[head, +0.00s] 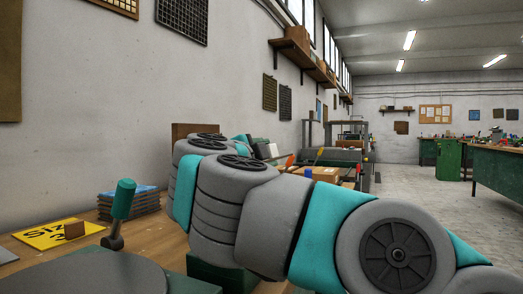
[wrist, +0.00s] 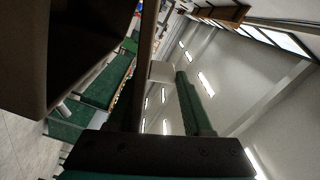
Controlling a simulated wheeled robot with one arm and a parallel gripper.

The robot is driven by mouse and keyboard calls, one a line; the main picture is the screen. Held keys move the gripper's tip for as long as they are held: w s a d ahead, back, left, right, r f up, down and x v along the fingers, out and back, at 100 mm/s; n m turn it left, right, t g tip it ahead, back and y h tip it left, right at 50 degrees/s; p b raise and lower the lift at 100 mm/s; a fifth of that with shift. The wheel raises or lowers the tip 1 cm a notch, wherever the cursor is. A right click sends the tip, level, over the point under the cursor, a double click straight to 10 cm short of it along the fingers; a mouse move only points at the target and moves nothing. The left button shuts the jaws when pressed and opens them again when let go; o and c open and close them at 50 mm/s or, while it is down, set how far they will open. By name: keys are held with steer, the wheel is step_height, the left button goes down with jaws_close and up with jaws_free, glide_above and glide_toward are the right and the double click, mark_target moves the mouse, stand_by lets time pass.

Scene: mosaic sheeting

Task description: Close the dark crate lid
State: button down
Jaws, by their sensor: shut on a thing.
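In the wrist view my gripper (wrist: 150,72) is shut on a thin dark panel seen edge-on, which I take as the dark crate lid (wrist: 147,35). In the head view my arm hides my gripper and the crate. A brown upright panel (head: 182,130) shows behind the arm; I cannot tell whether it is the lid.
A cardboard box (head: 322,174) is behind the arm. Open floor (head: 425,215) lies right.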

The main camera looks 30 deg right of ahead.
steer(key=shift+f, duration=0.3)
steer(key=shift+c, duration=2.2)
jaws_free()
steer(key=shift+d, duration=0.1)
steer(key=v, duration=0.8)
steer(key=shift+c, duration=0.2)
